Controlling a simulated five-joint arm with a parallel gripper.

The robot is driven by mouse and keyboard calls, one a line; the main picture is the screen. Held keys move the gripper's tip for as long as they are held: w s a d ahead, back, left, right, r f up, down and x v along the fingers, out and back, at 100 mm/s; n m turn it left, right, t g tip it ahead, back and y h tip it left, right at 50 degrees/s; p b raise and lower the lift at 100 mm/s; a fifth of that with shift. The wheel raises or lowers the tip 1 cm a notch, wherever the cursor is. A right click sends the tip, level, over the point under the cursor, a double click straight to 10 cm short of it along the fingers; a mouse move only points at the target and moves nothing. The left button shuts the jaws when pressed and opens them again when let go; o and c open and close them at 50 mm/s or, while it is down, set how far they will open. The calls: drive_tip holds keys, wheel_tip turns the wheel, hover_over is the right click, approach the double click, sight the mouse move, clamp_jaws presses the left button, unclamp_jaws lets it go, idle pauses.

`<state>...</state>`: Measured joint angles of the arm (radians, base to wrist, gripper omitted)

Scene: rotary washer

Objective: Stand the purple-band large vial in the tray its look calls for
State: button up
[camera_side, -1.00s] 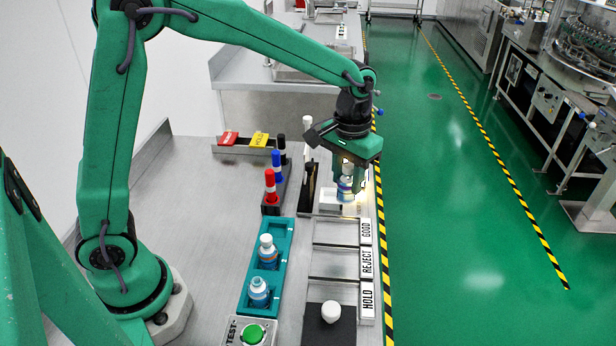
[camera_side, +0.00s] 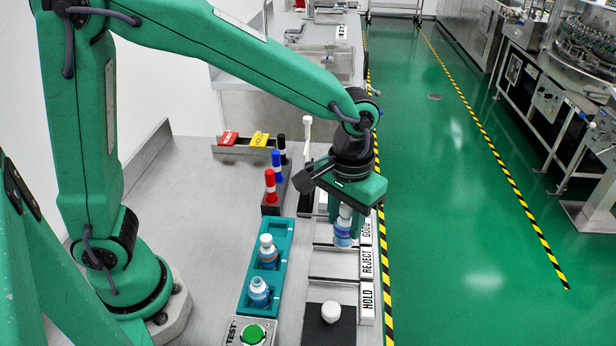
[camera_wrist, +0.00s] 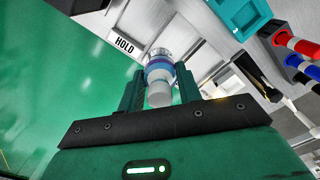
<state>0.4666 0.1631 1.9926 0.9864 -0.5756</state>
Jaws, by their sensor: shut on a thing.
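My gripper (camera_side: 343,222) is shut on a large vial (camera_side: 342,238) with a white cap and a blue-purple band. In the wrist view the vial (camera_wrist: 159,72) sits between the two fingers (camera_wrist: 159,88), cap towards the camera. In the side view it hangs roughly upright near the boundary of the GOOD and REJECT trays; its height above them is hard to tell. The labels GOOD (camera_side: 366,231), REJECT (camera_side: 367,263) and HOLD (camera_side: 368,298) run along the trays' right edge. The REJECT tray (camera_side: 330,264) and HOLD tray (camera_side: 326,293) look empty. The GOOD tray is mostly hidden by my gripper.
A teal rack (camera_side: 250,292) holds two other vials (camera_side: 267,252) (camera_side: 259,292). A white knob-like object (camera_side: 330,311) is on a black pad. Markers (camera_side: 271,187), a tall white post (camera_side: 307,135) and a green TEST button (camera_side: 253,334) stand nearby.

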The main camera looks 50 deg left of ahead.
drive_tip(key=s+d, duration=0.4)
drive_tip(key=s, duration=0.4)
hover_over(335, 266)
wheel_tip(335, 266, down, 7)
drive_tip(key=shift+f, duration=0.2)
drive_tip(key=shift+f, duration=2)
drive_tip(key=shift+f, duration=0.1)
drive_tip(key=o, duration=1.1)
drive_tip(key=shift+c, duration=0.2)
